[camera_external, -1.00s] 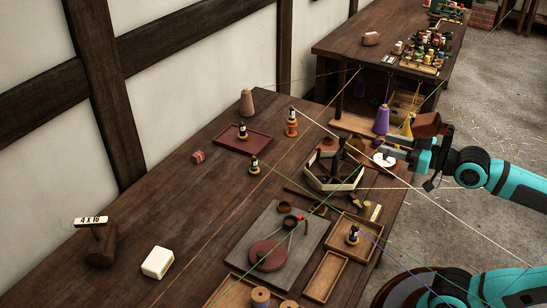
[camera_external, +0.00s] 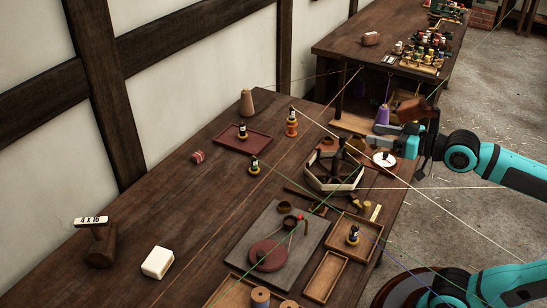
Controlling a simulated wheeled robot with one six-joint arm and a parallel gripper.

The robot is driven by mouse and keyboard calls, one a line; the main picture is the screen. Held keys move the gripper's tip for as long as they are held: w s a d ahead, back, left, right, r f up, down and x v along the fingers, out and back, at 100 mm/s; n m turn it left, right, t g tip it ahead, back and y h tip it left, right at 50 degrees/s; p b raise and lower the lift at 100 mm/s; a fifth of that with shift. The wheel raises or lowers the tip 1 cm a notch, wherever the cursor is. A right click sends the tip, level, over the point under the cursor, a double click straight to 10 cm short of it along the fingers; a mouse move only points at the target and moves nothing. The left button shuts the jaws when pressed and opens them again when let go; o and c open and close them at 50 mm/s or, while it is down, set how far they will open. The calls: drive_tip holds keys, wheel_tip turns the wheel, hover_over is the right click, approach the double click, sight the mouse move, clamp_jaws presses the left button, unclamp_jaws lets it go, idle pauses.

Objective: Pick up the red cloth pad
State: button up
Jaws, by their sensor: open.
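A small reddish pad-like bundle (camera_external: 198,157) lies on the long wooden table, left of the dark red tray; it looks most like the cloth pad, though its material is too small to tell. A flat round dark red disc (camera_external: 267,255) lies on a grey slab nearer the front. My gripper (camera_external: 374,139) is open and empty, pointing left above the table's far right edge. It is well to the right of the reddish bundle, with the tray and a ring-shaped holder between or below.
Thin taut cords (camera_external: 335,137) cross above the table. The dark red tray (camera_external: 232,148) holds a small bottle. The ring-shaped holder (camera_external: 332,182), a grey slab (camera_external: 240,262) and wooden trays (camera_external: 325,277) fill the right side. Bare table surrounds the white block (camera_external: 158,262).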

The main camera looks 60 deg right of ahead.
drive_tip(key=w+r+m+g, duration=0.2)
drive_tip(key=w, duration=0.6)
drive_tip(key=w+r+m+g, duration=0.2)
drive_tip(key=w+m, duration=0.1)
drive_tip(key=w, duration=0.5)
drive_tip(key=m+g+y, duration=0.3)
drive_tip(key=m+g, duration=0.9)
drive_tip(key=m, duration=0.2)
hover_over(198, 154)
drive_tip(key=d, duration=0.2)
wheel_tip(198, 154, down, 27)
drive_tip(key=shift+s+d, duration=0.15)
drive_tip(key=shift+x, duration=3.45)
drive_tip(key=c, duration=1.1)
